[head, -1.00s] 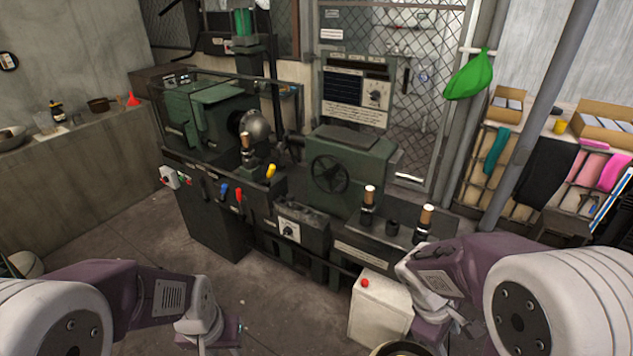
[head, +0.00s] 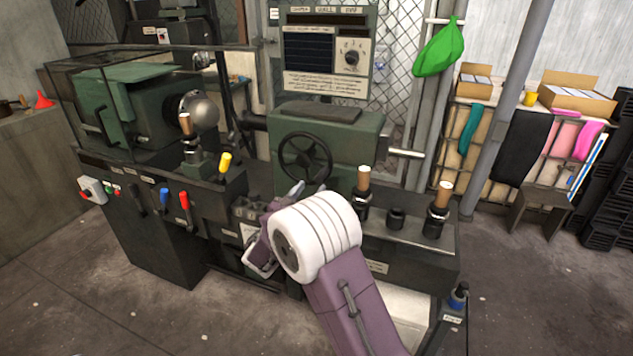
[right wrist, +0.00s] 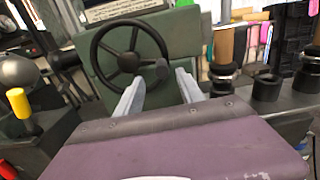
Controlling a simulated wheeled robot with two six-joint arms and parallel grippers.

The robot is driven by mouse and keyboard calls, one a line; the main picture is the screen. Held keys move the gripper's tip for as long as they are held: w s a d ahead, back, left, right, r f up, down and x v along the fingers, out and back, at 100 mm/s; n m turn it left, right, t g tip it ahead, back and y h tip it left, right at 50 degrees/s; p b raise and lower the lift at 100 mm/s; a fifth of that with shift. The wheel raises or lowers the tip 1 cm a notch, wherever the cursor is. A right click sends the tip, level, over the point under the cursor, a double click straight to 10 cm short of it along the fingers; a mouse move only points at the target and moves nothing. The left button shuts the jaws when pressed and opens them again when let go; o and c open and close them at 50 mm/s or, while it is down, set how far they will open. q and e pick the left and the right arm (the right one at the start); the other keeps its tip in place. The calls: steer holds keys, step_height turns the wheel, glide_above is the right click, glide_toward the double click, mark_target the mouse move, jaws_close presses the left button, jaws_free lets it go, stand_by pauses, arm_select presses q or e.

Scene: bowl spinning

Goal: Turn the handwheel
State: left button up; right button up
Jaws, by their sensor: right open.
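The handwheel (head: 305,159) is a black spoked wheel on the front face of a green machine housing (head: 352,150). In the right wrist view the handwheel (right wrist: 130,52) is ahead, with a small knob at its lower right rim. My right gripper (head: 296,187) is in front of and just below the wheel in the head view, partly hidden by my own wrist. In the right wrist view its two pale fingers (right wrist: 158,90) stand apart with nothing between them, pointing at the wheel's lower part. I cannot tell whether they touch it. My left gripper is not in view.
Wood-topped posts (head: 363,190) stand right of the wheel on the machine bed. Yellow (head: 225,163), red (head: 185,201) and blue (head: 164,198) levers stick out on the left. A spherical chuck (head: 200,112) is at left. Open floor lies in front.

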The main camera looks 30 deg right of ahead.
mark_target(318, 181)
steer(key=x, duration=0.7)
steer(key=shift+d, duration=0.25)
jaws_close()
stand_by(1.0)
